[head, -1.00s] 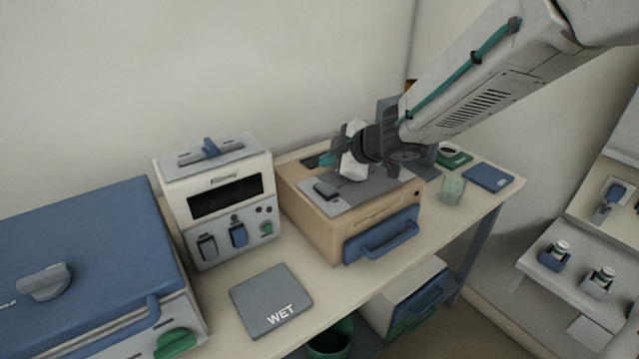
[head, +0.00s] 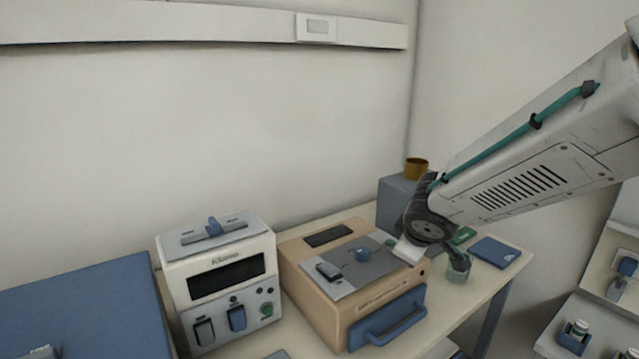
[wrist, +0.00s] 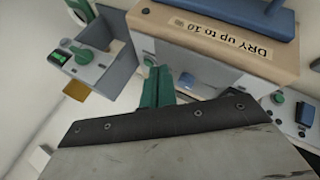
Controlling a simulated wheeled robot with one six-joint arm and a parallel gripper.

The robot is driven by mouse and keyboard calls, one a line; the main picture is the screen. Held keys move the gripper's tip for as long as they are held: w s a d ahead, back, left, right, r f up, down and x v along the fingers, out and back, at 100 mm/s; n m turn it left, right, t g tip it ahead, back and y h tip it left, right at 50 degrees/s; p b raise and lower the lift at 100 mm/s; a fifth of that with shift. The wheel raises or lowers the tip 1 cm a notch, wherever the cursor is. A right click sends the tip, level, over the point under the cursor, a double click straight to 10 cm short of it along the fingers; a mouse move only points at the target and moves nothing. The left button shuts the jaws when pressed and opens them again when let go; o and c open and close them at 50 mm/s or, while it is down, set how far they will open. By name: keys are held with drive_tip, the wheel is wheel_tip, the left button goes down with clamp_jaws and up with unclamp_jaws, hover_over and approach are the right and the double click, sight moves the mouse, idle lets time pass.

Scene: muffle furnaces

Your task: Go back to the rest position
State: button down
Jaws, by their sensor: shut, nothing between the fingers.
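My gripper shows in the wrist view (wrist: 158,86) as two green fingers closed together with nothing between them. The tan furnace (head: 325,310) with a blue front handle stands just left of my wrist. Its front label, "DRY up to 10", shows in the wrist view (wrist: 190,45). My gripper is apart from the furnace.
A white furnace (head: 185,250) with a dark display stands left of the tan one. A blue-lidded unit (head: 75,305) is at far left.

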drive_tip(key=s+d+r+m+g+h, duration=0.25)
drive_tip(key=s+d+m, duration=0.25)
drive_tip(key=s+d, duration=0.45)
drive_tip(key=s+a+r+m+g+y, duration=0.1)
drive_tip(key=s+m+g, duration=0.1)
drive_tip(key=s, duration=0.8)
drive_tip(key=s+a+r+m+g+y, duration=0.1)
drive_tip(key=s+r+m+g+y, duration=0.1)
drive_tip(key=s, duration=0.9)
drive_tip(key=shift+s+r+m, duration=0.2)
drive_tip(key=shift+m, duration=0.5)
drive_tip(key=shift+y, duration=0.25)
